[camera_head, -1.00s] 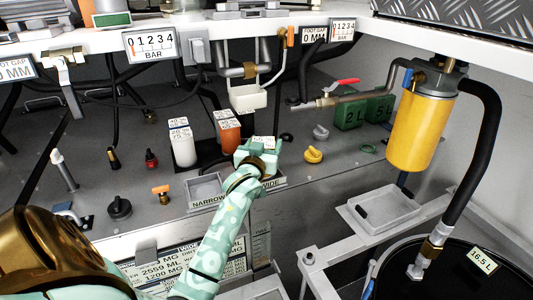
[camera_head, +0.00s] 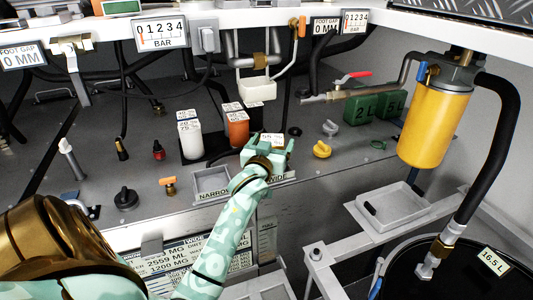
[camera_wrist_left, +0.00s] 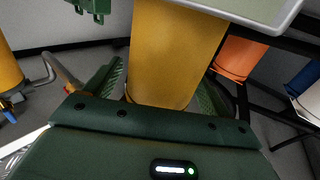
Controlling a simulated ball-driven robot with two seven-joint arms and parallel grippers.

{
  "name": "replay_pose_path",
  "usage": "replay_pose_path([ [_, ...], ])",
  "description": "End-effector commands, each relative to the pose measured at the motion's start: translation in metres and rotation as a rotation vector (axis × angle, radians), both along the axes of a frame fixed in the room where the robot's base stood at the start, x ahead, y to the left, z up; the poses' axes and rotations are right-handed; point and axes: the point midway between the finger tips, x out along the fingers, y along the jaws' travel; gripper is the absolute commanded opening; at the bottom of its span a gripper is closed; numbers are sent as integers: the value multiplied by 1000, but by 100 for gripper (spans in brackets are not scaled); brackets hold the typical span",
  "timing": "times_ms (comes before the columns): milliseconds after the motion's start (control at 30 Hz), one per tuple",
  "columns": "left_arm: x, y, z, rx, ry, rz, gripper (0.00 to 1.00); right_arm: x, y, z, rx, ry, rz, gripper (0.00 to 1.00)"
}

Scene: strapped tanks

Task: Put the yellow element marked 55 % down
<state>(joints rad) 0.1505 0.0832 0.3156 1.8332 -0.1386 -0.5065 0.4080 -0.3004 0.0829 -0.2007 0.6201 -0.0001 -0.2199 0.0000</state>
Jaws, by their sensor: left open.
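The yellow element (camera_wrist_left: 175,50) stands between the spread fingers of my left gripper (camera_head: 268,150) in the left wrist view. In the head view the gripper hides most of it, and its pale marked top (camera_head: 271,138) shows between the fingers. The left gripper is open around it, over the spot labelled WIDE (camera_head: 277,180). Its base is hidden, so I cannot see what it rests on. My right gripper is not in view.
An empty tray labelled NARROW (camera_head: 211,181) is just left of the gripper. White (camera_head: 190,138) and orange (camera_head: 237,131) elements stand behind it in a black holder. A yellow knob (camera_head: 322,149) is to the right. A large yellow filter (camera_head: 433,125) hangs at right.

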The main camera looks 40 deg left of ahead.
Motion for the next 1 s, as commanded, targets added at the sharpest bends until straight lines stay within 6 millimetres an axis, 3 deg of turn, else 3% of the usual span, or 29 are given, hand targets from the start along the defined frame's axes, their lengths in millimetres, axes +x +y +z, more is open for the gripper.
replay_pose_path([
  [200, -47, -22, 0, -2, 1, 1, 83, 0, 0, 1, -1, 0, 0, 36],
  [400, -83, -38, -1, -1, 0, 1, 83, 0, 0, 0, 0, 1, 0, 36],
  [567, -95, -44, 0, 0, 0, 1, 83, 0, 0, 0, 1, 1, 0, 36],
  [833, -97, -45, 1, 0, -1, 1, 83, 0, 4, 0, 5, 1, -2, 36],
  [1000, -97, -45, 1, 0, -1, 1, 36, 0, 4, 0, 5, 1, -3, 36],
])
